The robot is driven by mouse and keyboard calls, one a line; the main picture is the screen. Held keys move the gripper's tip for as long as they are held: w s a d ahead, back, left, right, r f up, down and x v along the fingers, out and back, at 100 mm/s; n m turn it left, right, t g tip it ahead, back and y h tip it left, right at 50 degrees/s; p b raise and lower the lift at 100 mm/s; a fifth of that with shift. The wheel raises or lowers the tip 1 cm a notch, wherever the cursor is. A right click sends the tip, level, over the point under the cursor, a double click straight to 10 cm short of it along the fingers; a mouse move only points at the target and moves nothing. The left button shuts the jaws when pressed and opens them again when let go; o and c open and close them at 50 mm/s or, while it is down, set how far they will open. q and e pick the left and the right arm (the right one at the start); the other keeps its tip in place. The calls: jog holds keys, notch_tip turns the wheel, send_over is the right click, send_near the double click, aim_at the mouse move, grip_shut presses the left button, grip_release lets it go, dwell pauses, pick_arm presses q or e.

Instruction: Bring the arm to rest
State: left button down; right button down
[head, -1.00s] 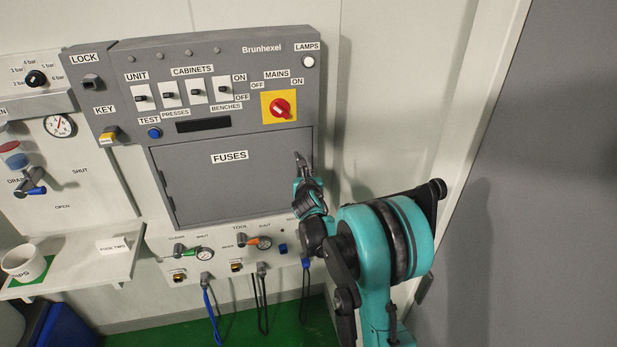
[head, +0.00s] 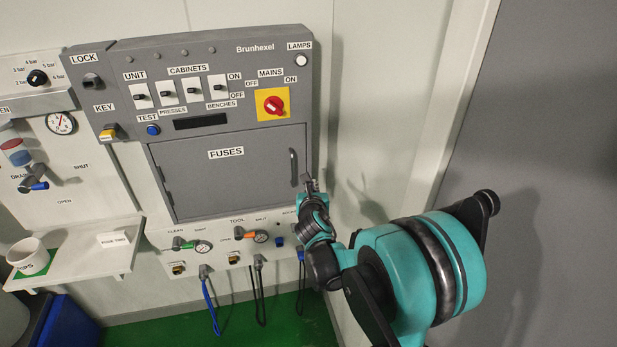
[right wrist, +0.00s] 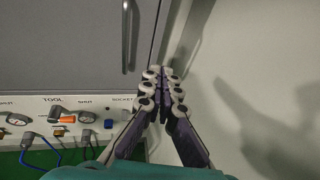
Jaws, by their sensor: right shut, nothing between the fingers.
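My right gripper (head: 311,187) is shut and empty. In the head view it is at the lower right corner of the closed grey FUSES door (head: 225,180), just below the door's dark handle (head: 293,168). In the right wrist view the fingertips (right wrist: 163,75) meet, with the door handle (right wrist: 128,35) to their upper left and apart from them. My teal right arm reaches in from the lower right. My left gripper is in neither view.
The grey panel above carries the red MAINS switch (head: 273,104) and several cabinet switches. Below the door, a white service strip holds an orange TOOL valve (head: 244,234) and hanging hoses. A shelf with a white cup (head: 28,257) is at left. Bare wall lies right of the panel.

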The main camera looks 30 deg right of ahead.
jog(key=s+a+m+g+y, duration=0.2)
jog(key=s+a+m, duration=0.3)
jog(key=s+m, duration=0.4)
jog(key=s+a+f+m+g+y, duration=0.1)
jog(key=s+a+m+g+y, duration=0.1)
jog(key=s+a+m, duration=0.4)
jog(key=s+a+f+m+g+y, duration=0.1)
jog(key=s+a+m, duration=0.4)
jog(key=s+m, duration=0.8)
jog(key=m+g+y, duration=0.1)
jog(key=m, duration=0.1)
jog(key=shift+s+a+m, duration=0.15)
jog(key=shift+s+m, duration=0.2)
jog(key=shift+m, duration=0.05)
